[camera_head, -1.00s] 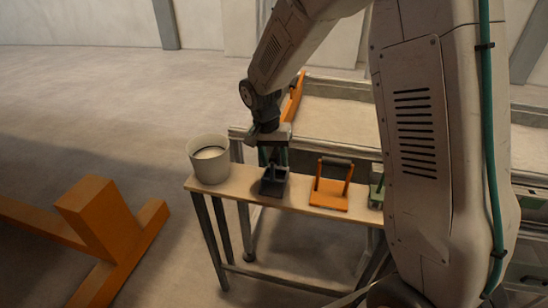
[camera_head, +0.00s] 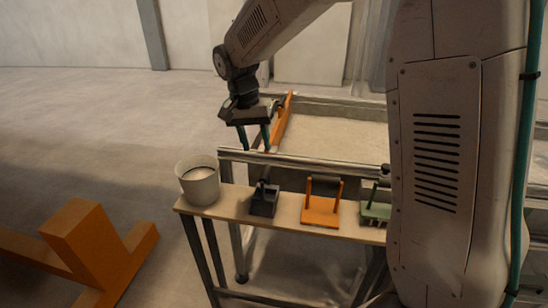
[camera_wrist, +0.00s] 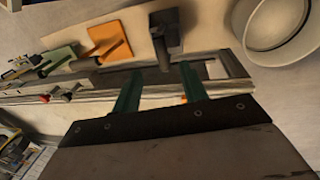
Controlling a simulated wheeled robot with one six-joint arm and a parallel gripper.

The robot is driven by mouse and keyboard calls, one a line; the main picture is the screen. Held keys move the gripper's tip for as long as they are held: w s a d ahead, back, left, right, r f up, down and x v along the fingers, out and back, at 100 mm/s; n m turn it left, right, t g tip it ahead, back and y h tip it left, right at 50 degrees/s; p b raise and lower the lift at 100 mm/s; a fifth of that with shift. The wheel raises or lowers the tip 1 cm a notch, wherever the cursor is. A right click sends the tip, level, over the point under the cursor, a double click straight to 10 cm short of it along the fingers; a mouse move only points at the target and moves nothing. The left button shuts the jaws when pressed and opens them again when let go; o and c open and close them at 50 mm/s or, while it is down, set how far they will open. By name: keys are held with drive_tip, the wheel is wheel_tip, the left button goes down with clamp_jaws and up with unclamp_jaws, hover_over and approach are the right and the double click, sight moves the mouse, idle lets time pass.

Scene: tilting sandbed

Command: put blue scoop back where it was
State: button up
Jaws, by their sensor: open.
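A dark, nearly black-blue scoop (camera_head: 263,201) sits on the narrow wooden bench (camera_head: 233,206), between a pale bucket and an orange scoop. It looks like the blue scoop; no brighter blue one shows. In the wrist view the dark scoop (camera_wrist: 166,28) lies at the top middle, its handle towards my fingers. My gripper (camera_head: 255,148) is open and empty above the bench, apart from the scoop. Its two teal fingers also show in the wrist view (camera_wrist: 161,76), with a clear gap between them.
The pale bucket (camera_head: 199,187) stands at the bench's left end. The orange scoop (camera_head: 320,211) and a green scoop (camera_head: 375,211) stand to the right. Behind is the sandbed (camera_head: 335,134) with its metal rim. An orange beam structure (camera_head: 85,235) stands on the floor at left.

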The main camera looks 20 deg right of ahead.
drive_tip(key=s+d+r+n+t+y, duration=0.15)
drive_tip(key=s+r, duration=0.25)
drive_tip(key=s, duration=0.4)
drive_tip(key=s+d+r+n+h, duration=0.15)
drive_tip(key=s+r, duration=0.25)
drive_tip(key=s, duration=0.4)
drive_tip(key=s+d+f+n+y, duration=0.1)
drive_tip(key=s+n, duration=0.3)
drive_tip(key=s, duration=1.1)
drive_tip(key=shift+d+f+t+y, duration=0.2)
drive_tip(key=shift+d+t+y, duration=0.15)
drive_tip(key=shift+y, duration=0.05)
